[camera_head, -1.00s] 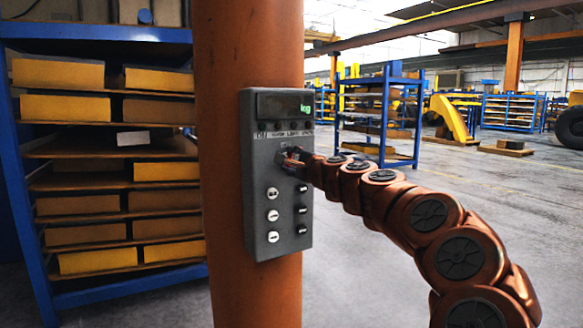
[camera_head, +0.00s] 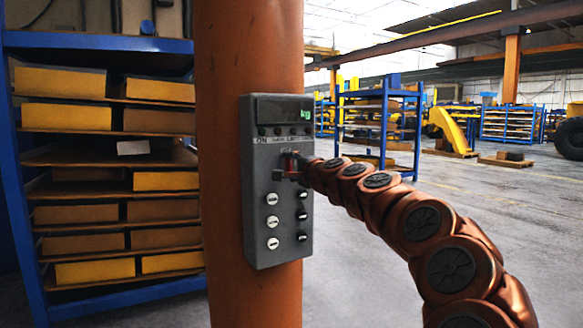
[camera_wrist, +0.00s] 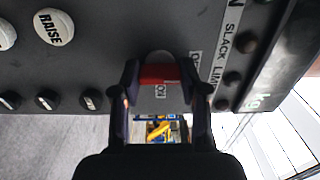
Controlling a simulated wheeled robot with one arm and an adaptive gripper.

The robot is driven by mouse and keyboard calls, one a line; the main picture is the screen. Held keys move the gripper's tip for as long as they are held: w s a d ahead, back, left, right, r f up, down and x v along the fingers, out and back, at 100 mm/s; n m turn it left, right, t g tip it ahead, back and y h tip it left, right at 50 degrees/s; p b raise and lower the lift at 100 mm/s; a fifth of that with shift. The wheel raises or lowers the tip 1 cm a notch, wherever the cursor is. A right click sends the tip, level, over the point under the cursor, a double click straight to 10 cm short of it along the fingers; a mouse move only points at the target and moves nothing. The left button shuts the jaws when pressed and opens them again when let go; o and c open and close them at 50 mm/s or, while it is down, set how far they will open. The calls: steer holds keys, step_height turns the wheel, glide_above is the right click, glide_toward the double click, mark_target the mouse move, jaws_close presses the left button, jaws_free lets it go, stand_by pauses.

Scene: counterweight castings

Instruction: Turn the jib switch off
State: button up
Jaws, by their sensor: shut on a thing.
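The jib switch is a red lever (camera_wrist: 158,75) on the grey control panel (camera_head: 254,210), which is fixed to an orange column. My gripper (camera_head: 290,166) is at the upper middle of the panel, below the row of small indicators. In the wrist view, my gripper (camera_wrist: 161,88) has its two dark fingers on either side of the red lever and is shut on it. The lever's exact tilt is hard to tell.
White push buttons (camera_head: 272,221) and black knobs (camera_head: 302,215) are below the switch. A small display (camera_head: 285,110) with green characters is at the panel's top. A blue rack (camera_head: 100,45) stands close behind the column at left. Open floor (camera_head: 400,260) is at right.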

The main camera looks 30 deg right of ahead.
steer(key=o, duration=1.1)
steer(key=shift+o, duration=0.2)
steer(key=s+a, duration=0.1)
steer(key=s, duration=1.1)
steer(key=shift+a, duration=0.1)
